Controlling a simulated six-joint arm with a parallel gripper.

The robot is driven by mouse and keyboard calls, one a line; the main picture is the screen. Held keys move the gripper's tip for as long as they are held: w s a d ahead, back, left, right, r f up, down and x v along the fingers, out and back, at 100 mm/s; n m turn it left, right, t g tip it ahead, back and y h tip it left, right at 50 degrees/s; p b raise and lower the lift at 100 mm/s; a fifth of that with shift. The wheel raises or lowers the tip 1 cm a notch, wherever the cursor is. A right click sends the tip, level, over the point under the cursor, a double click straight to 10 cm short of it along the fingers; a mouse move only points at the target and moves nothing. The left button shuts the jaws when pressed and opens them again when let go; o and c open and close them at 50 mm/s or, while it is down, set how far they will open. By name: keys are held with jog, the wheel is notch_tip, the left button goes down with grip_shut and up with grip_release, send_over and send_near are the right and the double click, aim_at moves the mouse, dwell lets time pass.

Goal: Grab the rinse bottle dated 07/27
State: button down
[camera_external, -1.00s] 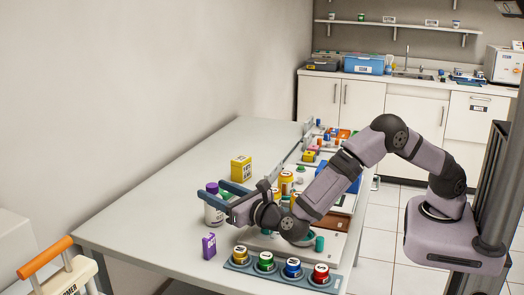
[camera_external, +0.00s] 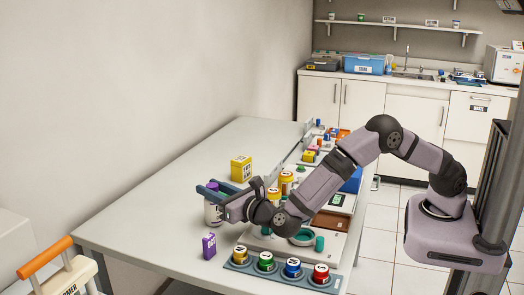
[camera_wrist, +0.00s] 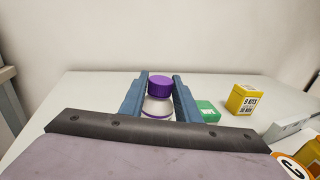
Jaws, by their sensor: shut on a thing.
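A white bottle with a purple cap (camera_external: 213,212) stands upright on the left part of the table. My gripper (camera_external: 217,190) is shut on it, with one blue-grey finger on each side. In the wrist view the bottle's purple cap (camera_wrist: 160,83) rises between the two fingers (camera_wrist: 160,98), and part of its white body shows below. The lower body is hidden behind my gripper's housing. No date can be read on the bottle in either view.
Several colour-lidded jars sit in a grey rack (camera_external: 232,266) at the front edge.

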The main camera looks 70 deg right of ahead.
notch_tip(320, 180, up, 10)
jog(key=shift+b, duration=0.65)
